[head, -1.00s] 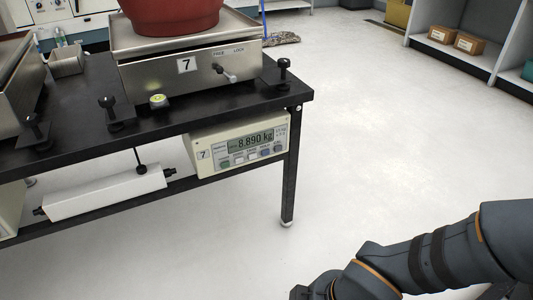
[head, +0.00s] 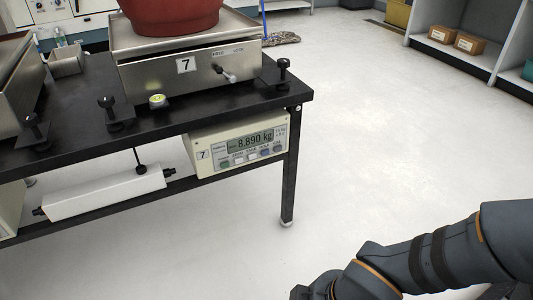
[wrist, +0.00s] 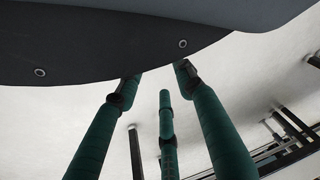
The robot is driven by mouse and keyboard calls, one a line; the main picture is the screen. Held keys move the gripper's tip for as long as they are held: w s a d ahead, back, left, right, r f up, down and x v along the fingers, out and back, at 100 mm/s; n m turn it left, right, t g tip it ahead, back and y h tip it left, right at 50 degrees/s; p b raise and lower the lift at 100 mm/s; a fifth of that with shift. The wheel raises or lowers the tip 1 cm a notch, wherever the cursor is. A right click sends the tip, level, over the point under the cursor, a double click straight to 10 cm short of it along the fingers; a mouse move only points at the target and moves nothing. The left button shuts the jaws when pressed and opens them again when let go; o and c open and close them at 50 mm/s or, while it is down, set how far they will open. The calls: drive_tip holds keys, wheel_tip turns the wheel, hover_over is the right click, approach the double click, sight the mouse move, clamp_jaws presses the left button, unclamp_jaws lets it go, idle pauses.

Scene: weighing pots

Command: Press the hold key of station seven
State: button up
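The station seven indicator (head: 240,146) is a cream box under the front right edge of the black bench. A "7" label is on its left, and its display (head: 250,141) reads 8.890 kg. A row of small coloured keys (head: 250,156) runs below the display; their labels are too small to read surely. Above it stands the steel scale (head: 190,75) marked 7, bearing a red pot (head: 171,15). My arm is at the lower right of the head view, apart from the indicator.
The black bench (head: 75,98) has knobbed posts (head: 282,75) along its front edge and a bench leg (head: 288,180) right of the indicator. A white bar (head: 105,192) hangs lower left. The floor (head: 410,150) right of the bench is clear.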

clamp_jaws()
idle(1.5)
